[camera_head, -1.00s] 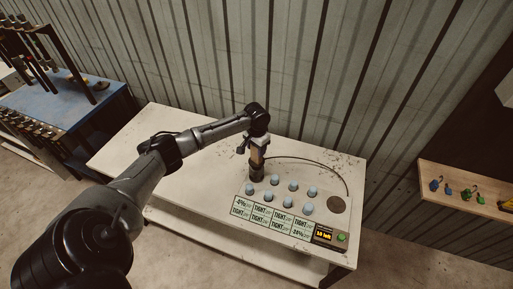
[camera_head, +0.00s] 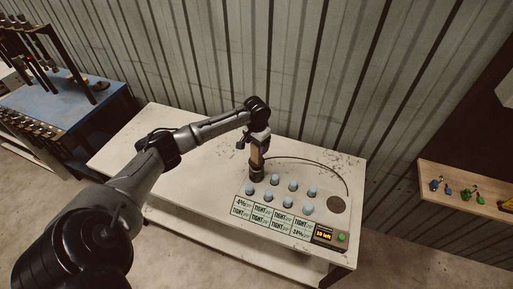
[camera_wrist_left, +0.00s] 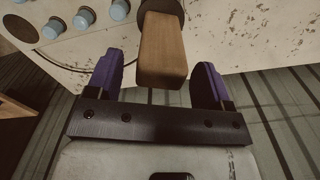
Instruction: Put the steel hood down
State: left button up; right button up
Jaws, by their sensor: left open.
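The steel hood (camera_head: 256,173) is a dark cylinder with a wooden handle (camera_head: 257,156). It stands upright on the white table, at the left end of the pale blue caps. My left gripper (camera_head: 259,144) is above it, pointing down at the handle. In the left wrist view the handle (camera_wrist_left: 163,50) shows between the two purple fingers of the gripper (camera_wrist_left: 158,66), with a gap on each side. The gripper is open. The hood shows only in part (camera_wrist_left: 164,6) at the top edge there. My right gripper is not in view.
The white table (camera_head: 180,180) holds several pale blue caps (camera_head: 268,196), a label panel (camera_head: 270,220), a display (camera_head: 323,235) with a green button (camera_head: 341,238), and a dark disc (camera_head: 336,204). A black cable curves behind. The table's left part is clear.

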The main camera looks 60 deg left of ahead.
pick_arm(q)
notch_tip(320, 180, up, 10)
jog(key=shift+f, duration=0.25)
dwell(0.5)
jog(key=shift+w+a, duration=0.1)
jog(key=w+d+r+m+t+y, duration=0.35)
jog(key=d+m+t, duration=0.2)
jog(key=d, duration=0.35)
jog(key=s+d+f+m+t, duration=0.2)
jog(key=s+d+f, duration=0.1)
jog(key=d, duration=0.8)
jog(key=s+d+f+g+h, duration=0.1)
jog(key=s+d+f, duration=0.4)
jog(key=s, duration=0.4)
jog(key=s+d+f+n+g+h, duration=0.1)
jog(key=s+d+f, duration=0.3)
jog(key=s, duration=0.5)
jog(key=s+d+f+n+g+h, duration=0.1)
jog(key=s+d+f+g, duration=0.1)
jog(key=s+d+f, duration=0.3)
jog(key=s+f, duration=0.1)
jog(key=s, duration=0.3)
jog(key=shift+s+d+f+h, duration=0.2)
jog(key=shift+s+d+h, duration=0.05)
jog(key=shift+d+h, duration=0.1)
